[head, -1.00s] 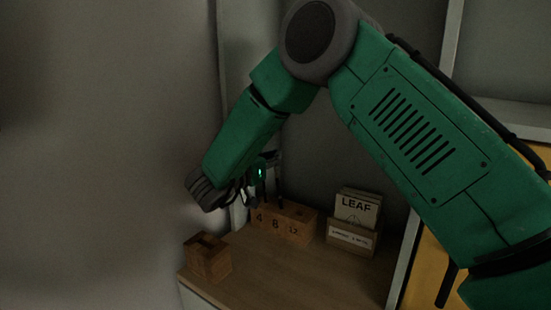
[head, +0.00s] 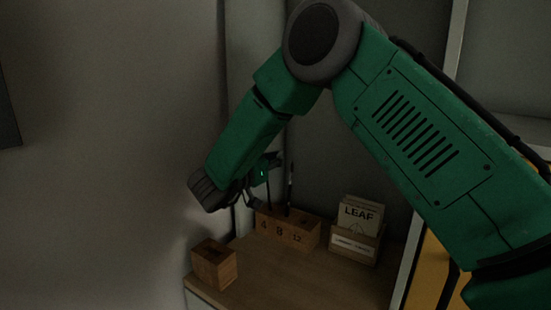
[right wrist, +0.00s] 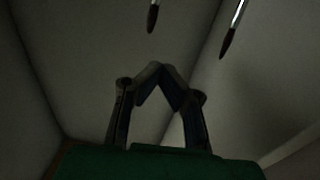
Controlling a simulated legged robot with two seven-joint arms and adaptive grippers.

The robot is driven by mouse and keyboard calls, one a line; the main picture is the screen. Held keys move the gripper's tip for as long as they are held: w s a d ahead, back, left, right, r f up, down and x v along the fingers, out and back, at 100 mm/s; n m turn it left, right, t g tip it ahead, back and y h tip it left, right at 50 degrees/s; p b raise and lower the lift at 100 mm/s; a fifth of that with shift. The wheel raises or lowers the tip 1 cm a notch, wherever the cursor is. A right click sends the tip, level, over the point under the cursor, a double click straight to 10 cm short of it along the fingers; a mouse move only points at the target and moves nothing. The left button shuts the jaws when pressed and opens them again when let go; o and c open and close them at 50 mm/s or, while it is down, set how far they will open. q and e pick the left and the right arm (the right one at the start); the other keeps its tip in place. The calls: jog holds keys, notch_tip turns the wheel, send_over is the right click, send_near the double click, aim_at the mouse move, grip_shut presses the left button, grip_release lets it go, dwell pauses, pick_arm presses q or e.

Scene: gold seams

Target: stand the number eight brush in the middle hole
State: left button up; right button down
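A wooden block (head: 299,241) marked 4, 8 and 12 stands at the back of the shelf. A dark brush (head: 290,187) stands upright in it, near its middle; I cannot tell which hole. A second thin dark shaft (head: 268,196) rises at the block's left, partly behind my gripper. My right gripper (head: 267,165) is above the block's left part, beside the upright brush and apart from it. In the right wrist view its fingertips (right wrist: 160,69) come together with nothing between them. Two brush tips, one central (right wrist: 152,17) and one at right (right wrist: 230,38), show beyond them. My left gripper is not visible.
A wooden box with a square opening (head: 214,268) stands at the shelf's front left corner. A holder of cards reading LEAF (head: 354,246) stands right of the block. The wooden shelf (head: 300,280) is bare in front. Walls are close at left and behind.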

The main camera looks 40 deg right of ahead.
jog(key=shift+d+r, duration=0.1)
jog(key=shift+r, duration=0.05)
jog(key=shift+d+r+p, duration=0.2)
jog(key=shift+d+p, duration=0.2)
jog(key=shift+p, duration=0.05)
jog(key=shift+r, duration=0.1)
jog(key=shift+a+r+p, duration=0.3)
jog(key=shift+a+r, duration=0.05)
jog(key=shift+r, duration=0.05)
jog(key=shift+d, duration=0.2)
jog(key=shift+a+r+p, duration=0.1)
jog(key=shift+r+p, duration=0.2)
jog(key=shift+r+p, duration=2.1)
jog(key=shift+r, duration=0.35)
dwell(0.8)
jog(key=r+p, duration=0.3)
jog(key=r, duration=0.1)
jog(key=shift+s+d, duration=0.1)
jog(key=shift+d, duration=0.15)
dwell(0.6)
